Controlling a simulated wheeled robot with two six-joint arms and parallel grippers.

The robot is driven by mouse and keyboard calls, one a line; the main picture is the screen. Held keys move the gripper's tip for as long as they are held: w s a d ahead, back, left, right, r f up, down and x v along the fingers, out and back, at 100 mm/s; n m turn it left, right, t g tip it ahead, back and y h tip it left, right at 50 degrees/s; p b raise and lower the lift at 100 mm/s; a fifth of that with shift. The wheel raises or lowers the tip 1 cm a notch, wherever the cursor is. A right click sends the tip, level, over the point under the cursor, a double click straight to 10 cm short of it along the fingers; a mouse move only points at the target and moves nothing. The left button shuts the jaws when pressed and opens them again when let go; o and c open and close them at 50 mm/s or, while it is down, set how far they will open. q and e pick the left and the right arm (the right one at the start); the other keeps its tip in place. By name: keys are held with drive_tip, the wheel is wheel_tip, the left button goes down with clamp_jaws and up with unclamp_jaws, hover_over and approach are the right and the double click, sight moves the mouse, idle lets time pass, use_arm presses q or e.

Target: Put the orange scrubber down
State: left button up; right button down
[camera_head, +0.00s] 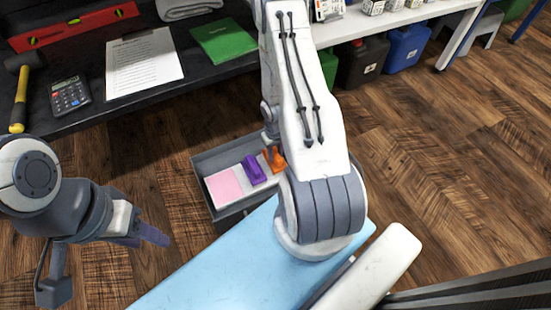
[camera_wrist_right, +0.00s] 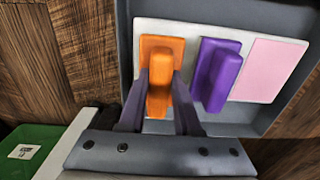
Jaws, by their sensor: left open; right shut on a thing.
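The orange scrubber (camera_head: 274,160) is at the right end of a pale board in a grey open box. In the right wrist view, the orange scrubber (camera_wrist_right: 152,48) has an upright handle on a flat base, which appears to be on or just over the board; any small gap cannot be told. My right gripper (camera_wrist_right: 160,92) is shut on its handle. In the head view my right arm partly hides this spot. My left gripper (camera_head: 150,237) is open and empty, to the left of the box and apart from it.
A purple scrubber (camera_wrist_right: 220,75) stands beside the orange one, with a pink patch (camera_wrist_right: 272,70) beyond it. The grey box (camera_head: 205,162) has raised walls. A dark bench (camera_head: 100,105) holds a calculator (camera_head: 70,95), a clipboard (camera_head: 143,62) and a green book (camera_head: 223,40).

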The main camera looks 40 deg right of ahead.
sight(276, 154)
drive_tip(key=shift+f, duration=0.75)
use_arm(q)
drive_tip(key=shift+f, duration=0.65)
use_arm(e)
drive_tip(key=shift+r, duration=0.2)
use_arm(q)
drive_tip(key=shift+f, duration=0.1)
use_arm(e)
drive_tip(key=shift+f, duration=0.1)
drive_tip(key=c, duration=1)
unclamp_jaws()
drive_tip(key=shift+f+b, duration=0.15)
drive_tip(key=shift+b, duration=0.15)
drive_tip(key=o, duration=0.4)
use_arm(q)
wheel_tip(276, 154, up, 12)
drive_tip(key=p, duration=1.2)
use_arm(e)
wheel_tip(276, 154, up, 12)
drive_tip(key=shift+r, duration=0.25)
